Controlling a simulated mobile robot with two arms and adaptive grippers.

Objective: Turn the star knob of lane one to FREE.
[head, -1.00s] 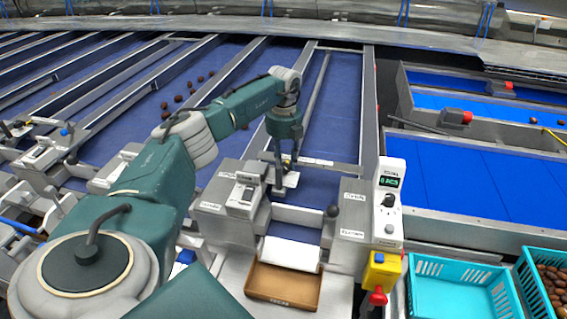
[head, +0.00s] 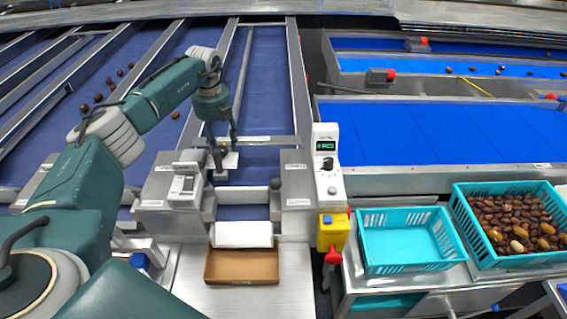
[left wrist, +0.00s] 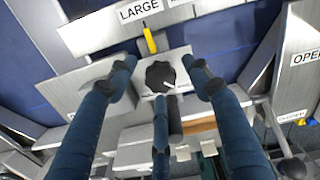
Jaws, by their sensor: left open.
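A black star knob (left wrist: 160,75) sits on a pale metal plate in the left wrist view, below a LARGE label (left wrist: 140,10). A short white mark shows on its lower right side. A yellow piece (left wrist: 150,40) stands just above the knob. My left gripper (left wrist: 157,68) is open, with fingers spread left and right of the knob and one finger below it; I cannot tell whether any finger touches it. In the head view my left gripper (head: 222,148) points down over the lane's small plate and largely hides the knob. My right gripper is not in view.
A control box with a display (head: 327,160) and a yellow box with a red button (head: 333,232) stand right of the lane. A brown tray (head: 242,281) lies in front. An empty turquoise crate (head: 408,268) and one full of dates (head: 470,252) stand right.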

